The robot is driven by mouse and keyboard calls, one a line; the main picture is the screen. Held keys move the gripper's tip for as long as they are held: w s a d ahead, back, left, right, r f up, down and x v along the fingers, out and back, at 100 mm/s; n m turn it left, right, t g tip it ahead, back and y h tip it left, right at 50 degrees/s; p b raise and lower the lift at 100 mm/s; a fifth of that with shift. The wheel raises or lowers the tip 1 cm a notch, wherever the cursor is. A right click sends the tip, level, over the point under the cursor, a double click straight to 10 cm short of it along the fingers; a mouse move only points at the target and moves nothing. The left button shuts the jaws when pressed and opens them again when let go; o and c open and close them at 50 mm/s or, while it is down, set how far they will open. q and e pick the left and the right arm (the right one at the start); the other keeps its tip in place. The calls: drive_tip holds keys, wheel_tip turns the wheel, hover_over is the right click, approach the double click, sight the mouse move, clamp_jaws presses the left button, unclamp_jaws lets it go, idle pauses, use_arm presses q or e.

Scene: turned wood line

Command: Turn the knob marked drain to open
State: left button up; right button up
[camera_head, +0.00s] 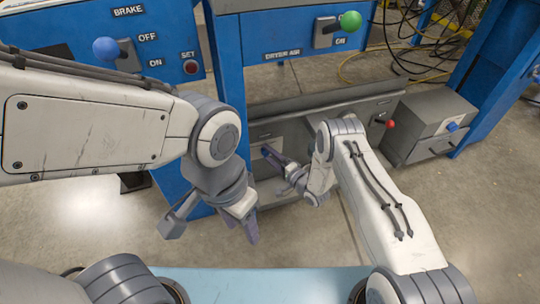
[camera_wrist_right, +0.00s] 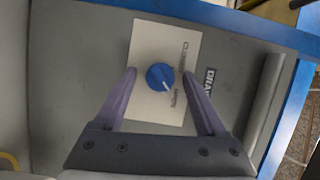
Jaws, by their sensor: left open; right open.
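The drain knob (camera_wrist_right: 160,77) is round and blue, on a white plate (camera_wrist_right: 150,42) with two printed words, on a grey panel beside letters reading "DRA". Its white pointer line aims to the lower right, toward the word that looks like OPEN. My right gripper (camera_wrist_right: 160,72) is open, with one finger on each side of the knob; a gap shows on both sides, and contact cannot be told. In the head view my right gripper (camera_head: 275,168) is at the low grey cabinet, and I cannot make out the knob there. My left gripper (camera_head: 242,226) is open and empty, pointing down over the floor.
A blue brake lever (camera_head: 106,48) and a red set button (camera_head: 191,67) are on the left blue panel. A green dryer air lever (camera_head: 350,21) is on the right one. A red knob (camera_head: 390,123) and a grey box (camera_head: 432,125) stand right of my right gripper.

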drive_tip(key=p+v, duration=0.4)
drive_tip(key=v, duration=0.6)
drive_tip(key=shift+p, duration=0.35)
drive_tip(key=shift+s+d, duration=0.15)
drive_tip(key=shift+s, duration=0.1)
